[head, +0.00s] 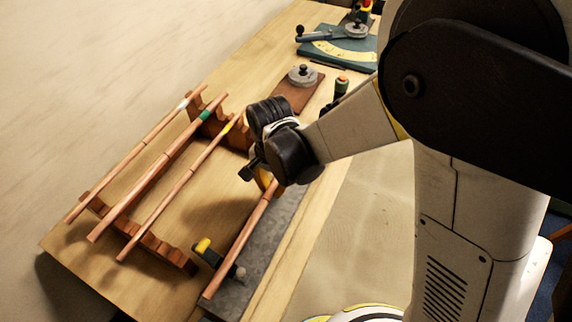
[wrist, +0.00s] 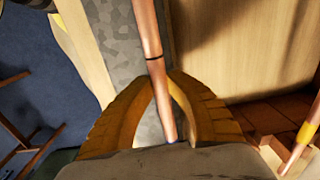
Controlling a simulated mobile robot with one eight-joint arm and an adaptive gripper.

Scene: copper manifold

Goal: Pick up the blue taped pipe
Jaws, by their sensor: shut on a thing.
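A copper pipe (head: 240,240) lies along the grey slab, its near end toward the bottom of the head view. The arm and gripper hide the far end in the head view. I cannot tell whether the pipe touches the slab.
Pipes with white (head: 184,103), green (head: 205,115) and yellow (head: 226,128) tape rest on a notched wooden rack (head: 160,249) to the left. A black clamp with a yellow tip (head: 208,250) stands beside the slab (head: 232,290). A teal bending fixture (head: 340,48) is at the back.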

